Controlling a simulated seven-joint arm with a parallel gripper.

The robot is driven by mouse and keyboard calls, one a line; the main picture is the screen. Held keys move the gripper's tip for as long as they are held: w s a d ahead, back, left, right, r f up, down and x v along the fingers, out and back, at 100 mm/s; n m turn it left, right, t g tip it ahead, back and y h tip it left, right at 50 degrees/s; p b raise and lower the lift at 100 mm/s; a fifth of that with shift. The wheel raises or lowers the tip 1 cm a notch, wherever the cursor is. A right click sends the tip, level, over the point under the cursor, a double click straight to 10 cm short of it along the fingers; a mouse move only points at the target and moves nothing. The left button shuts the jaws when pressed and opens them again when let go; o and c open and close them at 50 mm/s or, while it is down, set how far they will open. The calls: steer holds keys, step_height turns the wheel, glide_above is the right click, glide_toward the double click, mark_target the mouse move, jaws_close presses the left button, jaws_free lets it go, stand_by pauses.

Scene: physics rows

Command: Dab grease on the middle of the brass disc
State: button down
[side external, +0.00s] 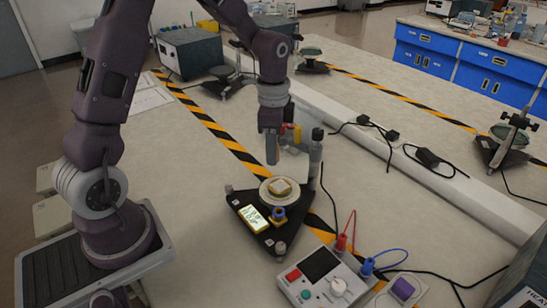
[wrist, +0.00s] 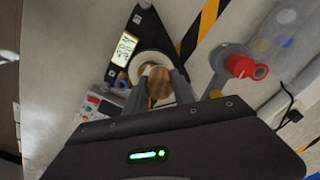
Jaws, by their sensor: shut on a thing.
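I cannot tell which part is the brass disc. My gripper (side external: 272,160) points down just above the disc, apart from it. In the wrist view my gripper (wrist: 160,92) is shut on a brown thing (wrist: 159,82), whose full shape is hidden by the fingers. The pale round disc (wrist: 150,62) shows behind it. I see no clear grease.
The stand carries a lit display (side external: 256,218) and a blue-topped knob (side external: 279,213). A meter box (side external: 322,280) with red and blue leads stands in front. A white rail (side external: 400,165) and black cables cross to the right.

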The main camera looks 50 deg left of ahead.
steer(key=shift+r, duration=1.5)
